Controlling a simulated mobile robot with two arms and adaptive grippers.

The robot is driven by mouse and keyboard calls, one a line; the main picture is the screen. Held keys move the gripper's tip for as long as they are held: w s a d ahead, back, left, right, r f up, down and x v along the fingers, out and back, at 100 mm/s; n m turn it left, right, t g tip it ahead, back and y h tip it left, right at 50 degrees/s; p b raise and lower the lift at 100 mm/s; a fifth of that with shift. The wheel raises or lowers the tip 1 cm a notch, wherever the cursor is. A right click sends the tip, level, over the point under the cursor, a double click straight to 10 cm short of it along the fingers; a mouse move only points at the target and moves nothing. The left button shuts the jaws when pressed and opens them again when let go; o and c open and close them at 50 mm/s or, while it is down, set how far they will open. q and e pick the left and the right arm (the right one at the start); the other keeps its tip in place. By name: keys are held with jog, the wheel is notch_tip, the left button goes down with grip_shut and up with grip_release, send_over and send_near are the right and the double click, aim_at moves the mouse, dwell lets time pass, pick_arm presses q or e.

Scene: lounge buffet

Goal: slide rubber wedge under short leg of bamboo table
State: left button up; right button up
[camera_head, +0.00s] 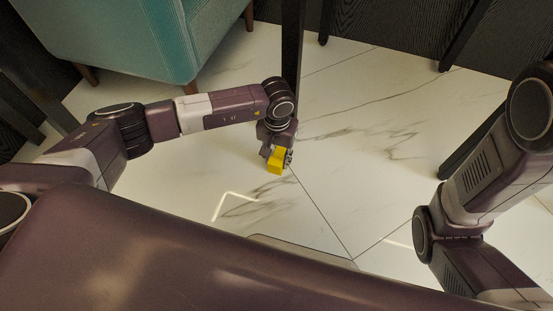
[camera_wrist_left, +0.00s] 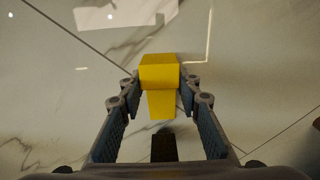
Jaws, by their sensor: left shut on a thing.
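A yellow wedge (camera_head: 275,166) is held in my left gripper (camera_head: 277,157), which points down over the marble floor. In the left wrist view the yellow wedge (camera_wrist_left: 159,72) sits between the two fingers of the left gripper (camera_wrist_left: 161,86), which is shut on it. A dark upright leg (camera_head: 292,45) rises behind my left wrist; its foot is hidden. I cannot tell whether it is the short leg, and no tabletop shows. A dark block (camera_wrist_left: 164,147) shows between the finger bases in the wrist view; I cannot tell what it is. My right gripper is out of view.
A teal armchair (camera_head: 130,35) with wooden legs stands at the upper left. Other dark legs stand at the upper right (camera_head: 466,35) and far left (camera_head: 45,100). The light marble floor (camera_head: 365,125) is clear right of my left gripper.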

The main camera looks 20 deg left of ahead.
aim_at(280, 156)
pick_arm(q)
jog(key=shift+w+b, duration=0.4)
jog(key=shift+w, duration=0.15)
jog(key=shift+w, duration=0.35)
jog(key=shift+w+b, duration=0.25)
jog(key=shift+b, duration=0.25)
jog(key=shift+w+b, duration=0.3)
jog(key=shift+w, duration=0.05)
jog(key=shift+w, duration=0.1)
jog(key=o, duration=1.2)
